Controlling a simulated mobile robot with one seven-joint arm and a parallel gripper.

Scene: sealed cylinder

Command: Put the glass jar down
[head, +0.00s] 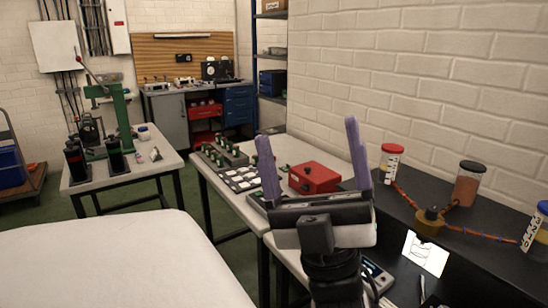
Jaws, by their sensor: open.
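My gripper (308,134) is in the middle of the head view, its two purple fingers pointing up and spread wide apart. Nothing shows between the fingers. Several jars stand on the black bench at the right: a clear one with a red lid (391,163), one with orange-brown contents and a dark lid (467,184), and one with a blue lid and yellow contents (537,229), cut by the picture edge. All stand apart from the gripper, to its right. I cannot tell which is the task's glass jar. A small blue-lidded jar (143,133) stands on the left table.
A red box (314,178) and a panel of switches (240,178) sit on the table behind my gripper. A brass-coloured block (430,220) with braided cords lies among the jars. A green press (112,120) stands on the left table. The white surface (110,262) at front left is bare.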

